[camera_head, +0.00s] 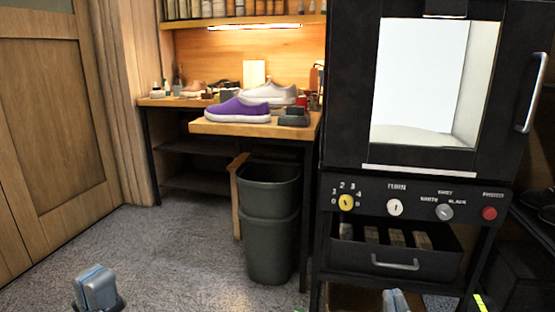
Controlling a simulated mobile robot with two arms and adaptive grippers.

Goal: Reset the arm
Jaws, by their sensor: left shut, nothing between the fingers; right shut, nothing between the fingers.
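My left gripper (96,287) shows at the bottom left, low over the floor, shut and empty. My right gripper (396,301) shows only as a small tip at the bottom edge, in front of the black machine's lower part, shut and empty. Both are well apart from the shoes. A purple sneaker (238,110) with a pale sole lies on the wooden workbench (220,128). A pale grey sneaker (275,93) sits behind it. Most of both arms is out of view.
A black machine (345,90) with a lit window, knobs and a drawer (396,263) stands at the right. A dark bin (270,225) stands under the bench. A wooden door (60,120) is at the left. The grey floor (170,245) between is clear.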

